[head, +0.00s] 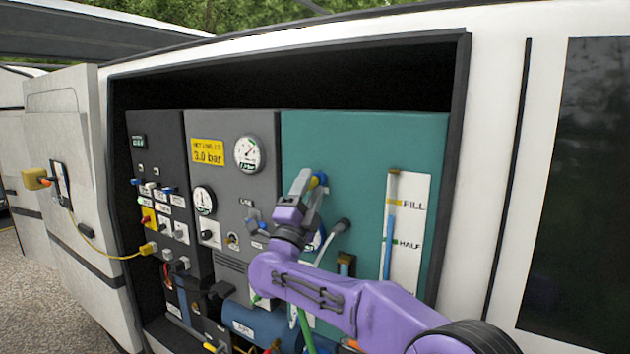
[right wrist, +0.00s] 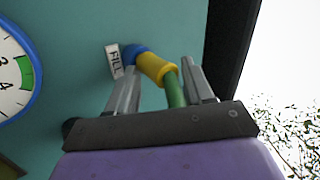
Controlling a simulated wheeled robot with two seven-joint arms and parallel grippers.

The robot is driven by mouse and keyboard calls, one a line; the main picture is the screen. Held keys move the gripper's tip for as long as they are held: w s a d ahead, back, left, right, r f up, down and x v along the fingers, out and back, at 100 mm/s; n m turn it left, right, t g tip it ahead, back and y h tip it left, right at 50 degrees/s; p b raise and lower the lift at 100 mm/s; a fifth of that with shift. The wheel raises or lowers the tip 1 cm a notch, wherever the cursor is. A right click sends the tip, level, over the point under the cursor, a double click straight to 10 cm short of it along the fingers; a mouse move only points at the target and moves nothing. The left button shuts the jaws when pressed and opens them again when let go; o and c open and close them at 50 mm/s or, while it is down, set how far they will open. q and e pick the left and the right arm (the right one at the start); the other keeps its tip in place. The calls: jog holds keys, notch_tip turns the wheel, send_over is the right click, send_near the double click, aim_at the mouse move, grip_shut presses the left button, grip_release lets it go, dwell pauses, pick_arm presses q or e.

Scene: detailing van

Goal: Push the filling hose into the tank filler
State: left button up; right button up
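The filling hose is green with a yellow collar (right wrist: 155,69). The right wrist view shows its green part (right wrist: 174,90) running back between my fingers. The collar's far end meets the blue tank filler (right wrist: 134,52) beside a FILL tag; how deep it sits cannot be told. In the head view the filler (head: 322,178) is on the teal tank, partly hidden by my right gripper (head: 308,184). My right gripper, also in the wrist view (right wrist: 160,68), is open, its fingers on either side of the hose with a gap at the left finger. My left gripper is not in view.
The teal tank (head: 360,140) carries a level gauge (head: 408,215) marked FILL and HALF. A dark nozzle (head: 342,227) sits below right of the gripper. Left stand grey panels with dials (head: 248,153) and valves. The bay's dark frame (head: 455,150) borders the right.

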jog(key=shift+o, duration=1.3)
jog(key=shift+s+d+r, duration=0.1)
jog(key=shift+d+r, duration=0.05)
jog(key=shift+r, duration=0.15)
jog(key=shift+f, duration=0.1)
jog(key=shift+r+b, duration=0.35)
jog(key=shift+b, duration=0.1)
jog(key=s+r+b, duration=0.8)
jog(key=s+r, duration=0.4)
jog(key=s, duration=0.2)
jog(key=shift+a+r+b, duration=0.2)
jog(key=shift+a+b, duration=0.05)
jog(key=shift+b, duration=0.05)
